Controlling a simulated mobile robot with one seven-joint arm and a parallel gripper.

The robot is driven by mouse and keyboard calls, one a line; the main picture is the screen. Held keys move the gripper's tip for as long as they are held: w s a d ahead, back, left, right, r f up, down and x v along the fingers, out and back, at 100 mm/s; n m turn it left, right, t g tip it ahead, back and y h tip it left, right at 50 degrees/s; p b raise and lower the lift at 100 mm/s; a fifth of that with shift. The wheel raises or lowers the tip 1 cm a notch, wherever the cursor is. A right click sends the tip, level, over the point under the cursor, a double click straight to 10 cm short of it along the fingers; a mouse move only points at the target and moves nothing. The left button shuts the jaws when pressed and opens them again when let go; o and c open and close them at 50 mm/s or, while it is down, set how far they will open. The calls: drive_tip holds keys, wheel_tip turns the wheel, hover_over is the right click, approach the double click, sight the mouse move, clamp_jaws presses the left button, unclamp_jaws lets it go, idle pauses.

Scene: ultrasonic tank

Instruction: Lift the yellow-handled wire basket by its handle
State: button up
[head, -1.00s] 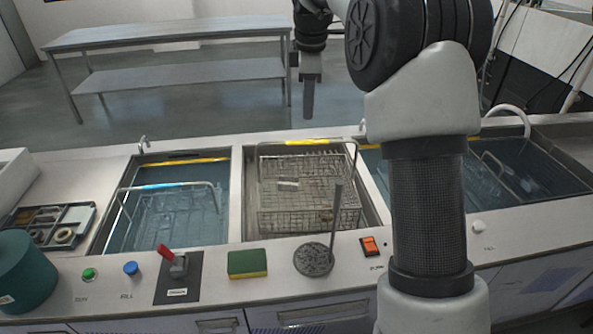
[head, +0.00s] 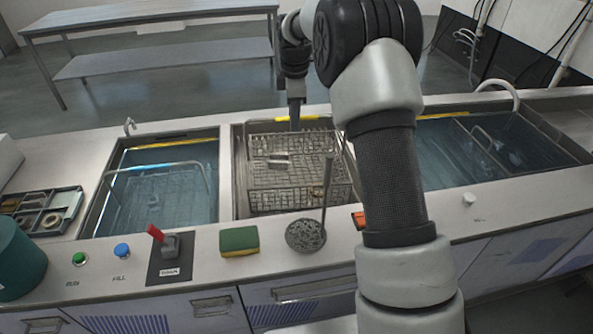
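The yellow-handled wire basket (head: 300,180) sits in the middle tank, which shows no clear water. Its yellow handle grip (head: 282,118) is at the top of the raised wire bail, toward the far side of the tank. My gripper (head: 295,122) points down at the grip, and its fingers overlap the grip in the picture. The fingers are seen edge-on, so I cannot tell whether they are open, shut or touching the handle. Part of the bail's right side is hidden by my arm.
A right tank (head: 470,150) holds water and another basket.

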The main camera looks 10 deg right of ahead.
drive_tip(key=f, duration=0.2)
drive_tip(key=w+f, duration=0.1)
drive_tip(key=f, duration=0.1)
drive_tip(key=shift+f, duration=0.4)
clamp_jaws()
wheel_tip(320, 180, up, 20)
drive_tip(key=p, duration=1)
